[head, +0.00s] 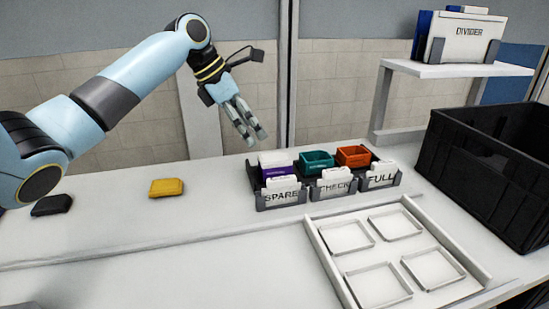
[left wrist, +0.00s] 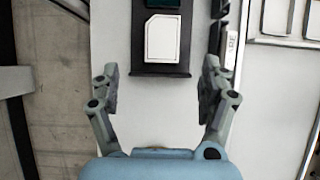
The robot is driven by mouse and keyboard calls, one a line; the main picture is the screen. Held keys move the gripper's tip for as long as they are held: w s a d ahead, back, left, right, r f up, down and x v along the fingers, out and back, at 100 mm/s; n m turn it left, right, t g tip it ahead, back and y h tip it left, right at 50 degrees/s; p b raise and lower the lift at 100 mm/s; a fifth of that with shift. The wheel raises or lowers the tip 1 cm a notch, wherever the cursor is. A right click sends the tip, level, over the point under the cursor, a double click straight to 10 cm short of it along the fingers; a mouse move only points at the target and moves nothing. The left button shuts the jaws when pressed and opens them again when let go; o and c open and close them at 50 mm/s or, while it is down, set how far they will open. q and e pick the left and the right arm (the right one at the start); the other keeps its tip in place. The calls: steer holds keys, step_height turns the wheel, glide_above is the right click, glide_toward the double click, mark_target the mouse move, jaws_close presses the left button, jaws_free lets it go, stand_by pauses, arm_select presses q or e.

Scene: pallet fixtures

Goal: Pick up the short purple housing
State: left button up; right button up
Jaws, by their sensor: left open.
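A purple housing (head: 278,171) sits in the slot labelled SPARE of the dark rack (head: 285,198). A white piece (head: 276,157) covers its top, and the label card hides part of its front. In the left wrist view the white piece (left wrist: 162,38) shows from above with one cut corner, and no purple is visible there. My left gripper (head: 255,138) is open and empty, above and slightly left of the SPARE slot, apart from it. In the left wrist view its open fingers (left wrist: 160,85) stand below the white piece in the picture. My right gripper is not in view.
A teal housing (head: 317,161) and an orange housing (head: 353,156) sit in the CHECK and FULL slots. A yellow block (head: 166,187) and a dark block (head: 52,205) lie left. A white pallet (head: 320,242) is in front, a black crate (head: 470,165) right.

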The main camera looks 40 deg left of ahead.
mark_target(271, 157)
arm_select(q)
steer(key=b+x, duration=0.1)
steer(key=x, duration=0.3)
steer(key=shift+w+d+f, duration=0.1)
steer(key=shift+d+f, duration=0.15)
steer(key=shift+f, duration=0.05)
steer(key=shift+w+f, duration=0.15)
steer(key=shift+f, duration=0.15)
steer(key=b+x, duration=0.1)
steer(key=x, duration=0.3)
steer(key=shift+d+f, duration=0.1)
steer(key=shift+f, duration=0.15)
steer(key=shift+d+f, duration=0.1)
steer(key=shift+f, duration=0.2)
steer(key=shift+c, duration=1.2)
steer(key=c, duration=1.1)
steer(key=shift+o, duration=0.2)
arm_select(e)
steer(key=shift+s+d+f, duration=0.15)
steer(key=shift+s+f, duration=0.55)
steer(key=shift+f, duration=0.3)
